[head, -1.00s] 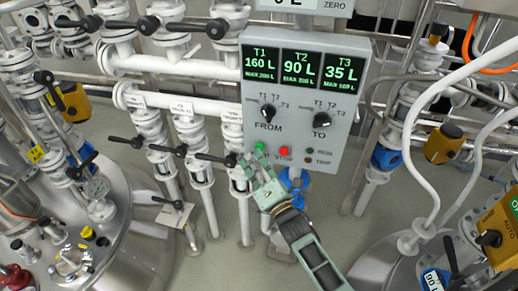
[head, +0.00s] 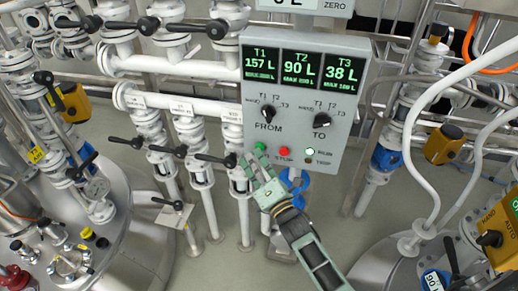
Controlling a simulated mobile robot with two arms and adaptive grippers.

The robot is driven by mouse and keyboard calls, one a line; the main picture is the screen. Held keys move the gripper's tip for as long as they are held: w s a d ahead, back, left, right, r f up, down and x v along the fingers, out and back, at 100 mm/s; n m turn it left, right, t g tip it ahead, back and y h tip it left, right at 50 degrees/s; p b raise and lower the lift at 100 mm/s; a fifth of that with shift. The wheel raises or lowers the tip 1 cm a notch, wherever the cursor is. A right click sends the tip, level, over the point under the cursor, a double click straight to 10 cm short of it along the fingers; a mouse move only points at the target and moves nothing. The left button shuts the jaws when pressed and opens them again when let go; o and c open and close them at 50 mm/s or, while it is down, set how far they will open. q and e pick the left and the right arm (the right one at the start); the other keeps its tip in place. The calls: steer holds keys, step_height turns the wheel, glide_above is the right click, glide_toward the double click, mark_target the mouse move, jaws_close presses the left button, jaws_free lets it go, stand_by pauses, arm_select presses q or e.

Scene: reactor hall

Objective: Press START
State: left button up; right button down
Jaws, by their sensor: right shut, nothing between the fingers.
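The grey control panel (head: 345,85) hangs in the middle of the head view. Its green START button (head: 262,148) is at the lower left, with the red STOP button (head: 284,152) to its right. My right gripper (head: 253,160) is shut and empty, its fingertips just below the green button; I cannot tell whether they touch it. The fingers partly cover the label under the buttons. The RUN lamp (head: 309,151) glows white-green. The display (head: 281,66) reads T1 157 L, T2 90 L, T3 38 L. My left gripper is not in view.
The FROM knob (head: 268,115) and TO knob (head: 322,120) sit above the buttons. White pipes with black-handled valves (head: 148,140) stand close left of my gripper. Steel tanks (head: 150,250) flank the floor, and white hoses (head: 410,150) hang at right.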

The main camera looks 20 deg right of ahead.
steer(key=shift+s+a, duration=0.4)
steer(key=shift+s, duration=0.25)
steer(key=s+a+p, duration=0.1)
steer(key=s, duration=0.1)
steer(key=s+a, duration=0.1)
steer(key=s, duration=0.1)
steer(key=shift+a+p, duration=0.35)
steer(key=shift+a, duration=0.05)
